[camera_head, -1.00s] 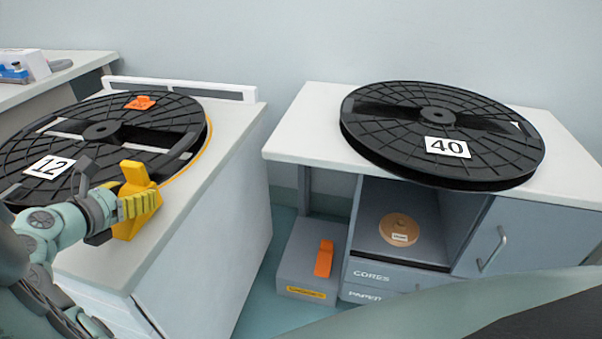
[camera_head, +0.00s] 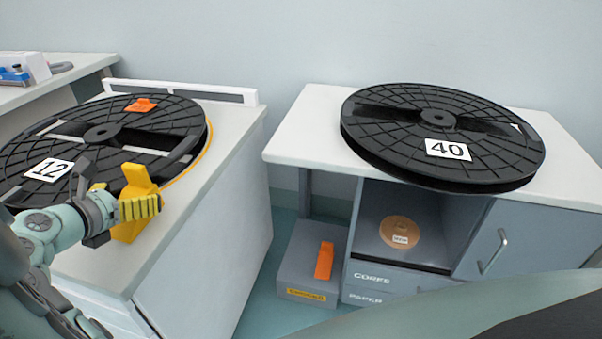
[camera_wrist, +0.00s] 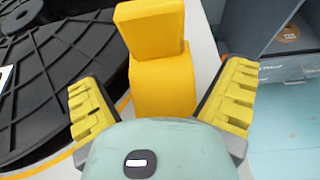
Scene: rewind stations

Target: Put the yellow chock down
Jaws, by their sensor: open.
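The yellow chock (camera_head: 134,193) stands upright on the white bench top beside the reel labelled 12 (camera_head: 107,124), near the bench's right edge. In the wrist view the chock (camera_wrist: 160,75) stands between the two spread yellow-padded fingers. My gripper (camera_wrist: 166,100) is open, with a visible gap between each finger and the chock. In the head view my gripper (camera_head: 120,207) is in front of the chock and hides part of it. The chock's foot is partly hidden behind the gripper.
The reel labelled 40 (camera_head: 440,125) lies on the right-hand bench. An orange chock (camera_head: 324,260) rests on a grey box on the floor between the benches. Another orange piece (camera_head: 141,105) is on the reel labelled 12. A cabinet door (camera_head: 500,237) is shut.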

